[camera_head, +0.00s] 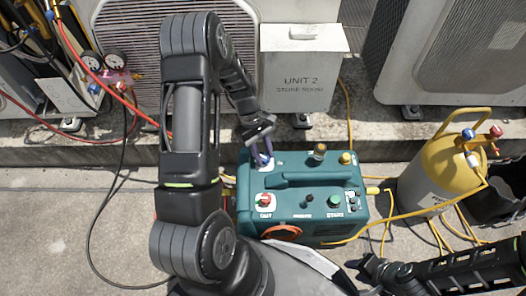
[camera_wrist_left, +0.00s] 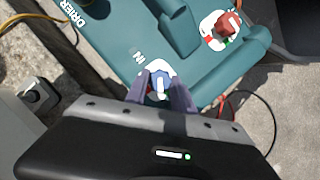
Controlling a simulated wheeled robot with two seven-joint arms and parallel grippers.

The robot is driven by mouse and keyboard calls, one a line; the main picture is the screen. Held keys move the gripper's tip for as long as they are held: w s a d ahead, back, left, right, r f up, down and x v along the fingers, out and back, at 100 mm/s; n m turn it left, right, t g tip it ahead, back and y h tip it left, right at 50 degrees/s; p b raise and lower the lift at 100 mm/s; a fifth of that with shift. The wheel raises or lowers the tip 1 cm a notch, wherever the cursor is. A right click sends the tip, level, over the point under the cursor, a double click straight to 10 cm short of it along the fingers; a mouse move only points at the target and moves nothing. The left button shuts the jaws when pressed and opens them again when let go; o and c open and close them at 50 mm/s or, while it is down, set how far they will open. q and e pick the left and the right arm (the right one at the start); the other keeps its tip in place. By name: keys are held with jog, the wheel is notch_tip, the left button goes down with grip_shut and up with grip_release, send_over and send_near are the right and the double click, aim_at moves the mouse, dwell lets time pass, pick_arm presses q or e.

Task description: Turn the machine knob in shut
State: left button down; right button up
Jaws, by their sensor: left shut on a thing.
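The teal machine (camera_head: 300,215) sits on the pavement in the head view. Its IN knob is blue with a white pointer mark and shows between my fingers in the left wrist view (camera_wrist_left: 160,79), beside the letters IN. In the head view fingers mostly hide it at the machine's back left corner. My left gripper (camera_head: 263,160) reaches down onto it and is shut on it, with a finger on either side in the left wrist view (camera_wrist_left: 163,88). My right gripper (camera_head: 370,270) is at the lower right, apart from the machine; its finger gap is unclear.
A red knob (camera_head: 265,200) on a white plate is at the machine's front left. A raised handle runs along its top. A yellow cylinder (camera_head: 440,170) stands to the right with yellow hoses. A grey UNIT 2 box (camera_head: 302,80) and condensers stand behind. Gauges (camera_head: 103,65) are at left.

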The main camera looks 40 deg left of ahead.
aim_at(265, 156)
pick_arm(q)
jog(key=m, duration=0.2)
jog(key=m+g+p, duration=0.1)
jog(key=m, duration=0.1)
jog(key=shift+w+m+g+y, duration=0.15)
jog(key=shift+m+g+y, duration=0.15)
jog(key=shift+y, duration=0.1)
jog(key=m, duration=0.3)
jog(key=m+g+y, duration=0.1)
jog(key=m, duration=0.1)
jog(key=shift+w+d+m+y+p, duration=0.1)
jog(key=shift+d+m+y+p, duration=0.05)
jog(key=shift+m+y+p, duration=0.2)
jog(key=c, duration=1.1)
grip_release()
jog(key=shift+o, duration=0.2)
notch_tip(265, 156, up, 10)
jog(key=p, duration=0.3)
